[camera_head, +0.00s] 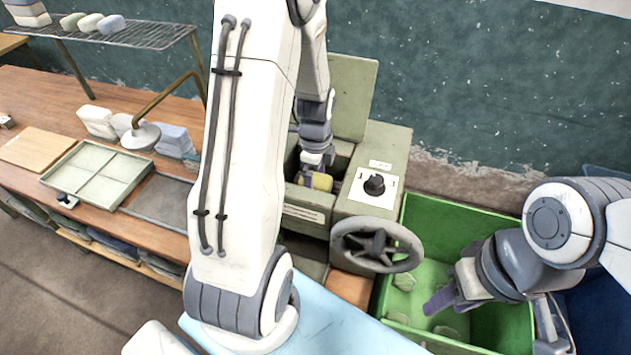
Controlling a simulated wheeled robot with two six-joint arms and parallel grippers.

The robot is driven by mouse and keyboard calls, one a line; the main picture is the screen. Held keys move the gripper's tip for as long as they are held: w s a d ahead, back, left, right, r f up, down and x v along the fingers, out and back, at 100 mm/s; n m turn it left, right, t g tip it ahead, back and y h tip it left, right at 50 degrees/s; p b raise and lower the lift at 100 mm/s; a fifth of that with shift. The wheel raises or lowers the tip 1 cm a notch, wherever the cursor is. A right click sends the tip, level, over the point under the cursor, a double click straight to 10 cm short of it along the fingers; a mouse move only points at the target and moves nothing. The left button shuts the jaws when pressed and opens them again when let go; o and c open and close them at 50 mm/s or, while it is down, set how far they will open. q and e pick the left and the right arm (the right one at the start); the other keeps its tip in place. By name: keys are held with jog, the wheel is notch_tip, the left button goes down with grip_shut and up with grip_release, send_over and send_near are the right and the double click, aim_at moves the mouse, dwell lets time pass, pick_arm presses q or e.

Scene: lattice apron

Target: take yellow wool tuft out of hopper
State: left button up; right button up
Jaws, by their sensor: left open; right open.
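The yellow wool tuft (320,182) is inside the open hopper (308,207) of the green-grey machine, near its right side. My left arm reaches down into the hopper from above. My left gripper (311,177) is open at the tuft, with its fingers partly hidden by the tuft and the hopper walls. I cannot tell whether the fingers touch the tuft. My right gripper (450,300) is open and empty over the green crate (470,222).
A handwheel (377,245) and a black knob (375,185) are on the machine beside the hopper. The raised lid (345,95) stands behind it. A wooden bench (45,95) at left holds a divided tray (97,174), pale blocks and a wire rack (130,33).

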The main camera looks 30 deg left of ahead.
pick_arm(q)
jog(key=c, duration=1.3)
